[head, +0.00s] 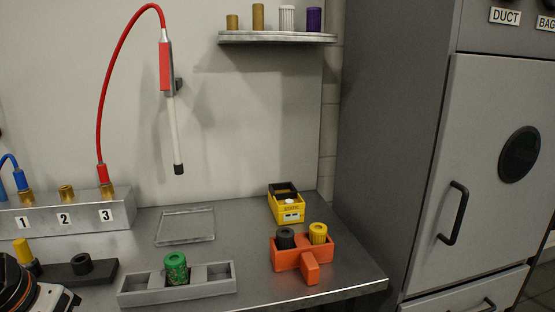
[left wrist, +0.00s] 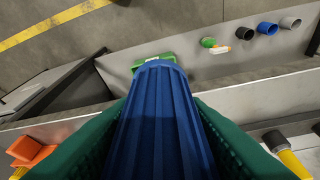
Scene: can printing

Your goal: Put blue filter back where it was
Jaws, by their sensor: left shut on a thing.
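The blue filter (left wrist: 155,120) is a ribbed blue cylinder that fills the middle of the left wrist view. My left gripper (left wrist: 153,140) is shut on it, with a green finger along each side. The filter is held above the surfaces below it. In the head view neither the blue filter nor the left gripper's fingers show; only a dark and orange part of my arm shows at the bottom left corner. My right gripper is in neither view.
A wall shelf (head: 277,37) holds several brass, white and purple cylinders. On the bench stand a grey holder (head: 134,296) with a green patterned cylinder (head: 176,268), an orange holder (head: 310,270) and a yellow box (head: 289,210). A flat metal tray (head: 186,227) is empty.

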